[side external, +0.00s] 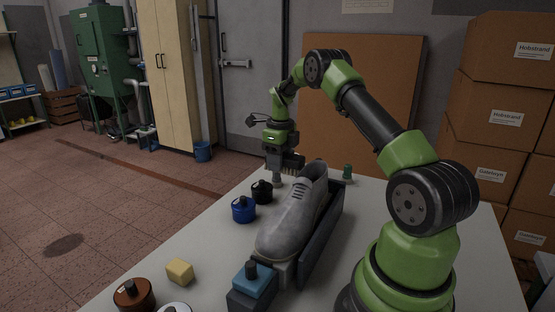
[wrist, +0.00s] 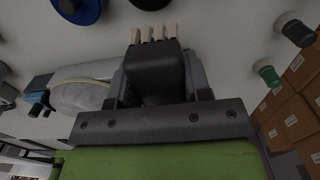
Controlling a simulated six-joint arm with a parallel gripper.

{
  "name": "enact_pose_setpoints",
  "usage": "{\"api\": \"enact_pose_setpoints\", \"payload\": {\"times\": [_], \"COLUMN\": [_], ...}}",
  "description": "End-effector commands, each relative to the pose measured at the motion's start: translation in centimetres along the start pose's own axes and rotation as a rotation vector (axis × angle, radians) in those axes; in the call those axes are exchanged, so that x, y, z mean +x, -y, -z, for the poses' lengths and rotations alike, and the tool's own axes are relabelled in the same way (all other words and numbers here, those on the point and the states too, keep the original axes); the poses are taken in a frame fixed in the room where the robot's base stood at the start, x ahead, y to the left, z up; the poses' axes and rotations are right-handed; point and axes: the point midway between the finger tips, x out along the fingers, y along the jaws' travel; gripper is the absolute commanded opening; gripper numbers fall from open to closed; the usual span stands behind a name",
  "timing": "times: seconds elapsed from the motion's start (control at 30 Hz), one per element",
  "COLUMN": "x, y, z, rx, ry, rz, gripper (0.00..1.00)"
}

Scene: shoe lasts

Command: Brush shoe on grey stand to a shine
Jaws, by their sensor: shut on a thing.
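A grey lace-up shoe (side external: 292,222) sits on a dark grey stand (side external: 322,235) on the table, its toe toward the front. The shoe also shows at the left of the wrist view (wrist: 83,96). My gripper (side external: 284,160) is beyond the shoe's heel end, to its left, above the table. It is shut on a dark brush (wrist: 153,62) with pale bristle tufts (wrist: 153,34). The brush appears apart from the shoe. The exact grip is partly hidden in the side view.
Blue (side external: 244,209) and black (side external: 262,191) tins stand left of the shoe. A blue block with a dark knob (side external: 252,280), a yellow block (side external: 180,271) and a brown tin (side external: 133,294) are in front. A green-topped spool (side external: 347,171) stands behind. Boxes (side external: 497,120) are stacked at right.

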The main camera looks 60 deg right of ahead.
Motion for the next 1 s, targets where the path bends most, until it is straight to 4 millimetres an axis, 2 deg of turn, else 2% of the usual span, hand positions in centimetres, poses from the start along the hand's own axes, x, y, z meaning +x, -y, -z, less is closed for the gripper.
{"api": "enact_pose_setpoints", "payload": {"times": [0.37,1.0], "x": [0.0,0.0], "y": [-0.2,-3.6], "z": [0.4,0.5], "rx": [0.000,0.000], "ry": [0.000,0.000], "rz": [-0.001,-0.001], "gripper": [0.10,0.10]}}
